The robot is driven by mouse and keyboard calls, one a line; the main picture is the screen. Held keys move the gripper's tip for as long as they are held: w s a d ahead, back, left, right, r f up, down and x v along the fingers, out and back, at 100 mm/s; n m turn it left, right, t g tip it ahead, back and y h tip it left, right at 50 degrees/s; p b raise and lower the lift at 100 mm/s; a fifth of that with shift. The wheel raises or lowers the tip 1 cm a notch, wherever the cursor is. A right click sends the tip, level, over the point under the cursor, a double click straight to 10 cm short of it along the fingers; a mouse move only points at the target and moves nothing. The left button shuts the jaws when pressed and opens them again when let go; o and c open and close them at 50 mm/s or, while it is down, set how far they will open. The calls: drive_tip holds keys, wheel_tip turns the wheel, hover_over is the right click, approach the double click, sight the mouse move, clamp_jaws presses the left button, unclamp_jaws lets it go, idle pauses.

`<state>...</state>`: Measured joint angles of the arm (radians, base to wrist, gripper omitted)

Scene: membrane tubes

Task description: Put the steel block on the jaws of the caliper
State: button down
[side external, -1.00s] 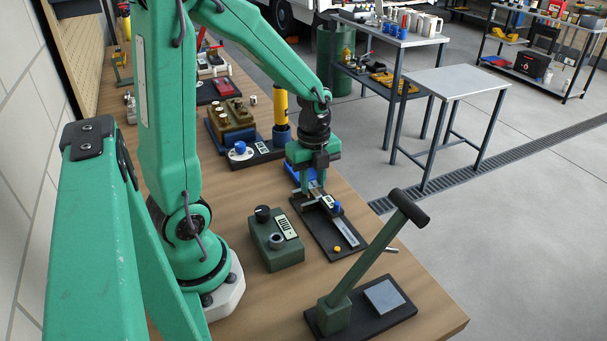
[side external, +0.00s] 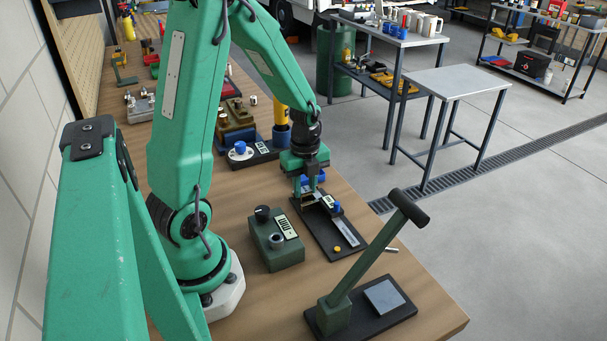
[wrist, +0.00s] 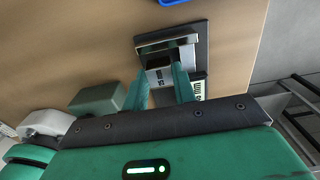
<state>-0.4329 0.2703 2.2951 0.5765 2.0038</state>
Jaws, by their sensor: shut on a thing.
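The caliper (side external: 345,232) lies on a black mat (side external: 325,240) on the bench, with a blue knob on its slide and its jaws near the mat's far end. In the wrist view its metal jaws (wrist: 167,43) show just beyond my fingertips. My gripper (side external: 309,189) is over the jaw end of the caliper, pointing down. It is shut on the small steel block (wrist: 160,77), which has dark marks on its face and sits between the two green fingers in the wrist view. Whether the block touches the jaws cannot be told.
A green box (side external: 277,240) with a dial and a knob stands left of the mat. A lever press (side external: 350,285) on a black base stands in front. A yellow cylinder in a blue cup (side external: 281,132) stands behind.

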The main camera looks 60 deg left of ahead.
sight(305, 190)
drive_tip(key=shift+f, duration=0.8)
drive_tip(key=shift+f, duration=0.15)
drive_tip(key=c, duration=1.1)
unclamp_jaws()
drive_tip(key=shift+r, duration=6.2)
drive_tip(key=shift+d, duration=0.1)
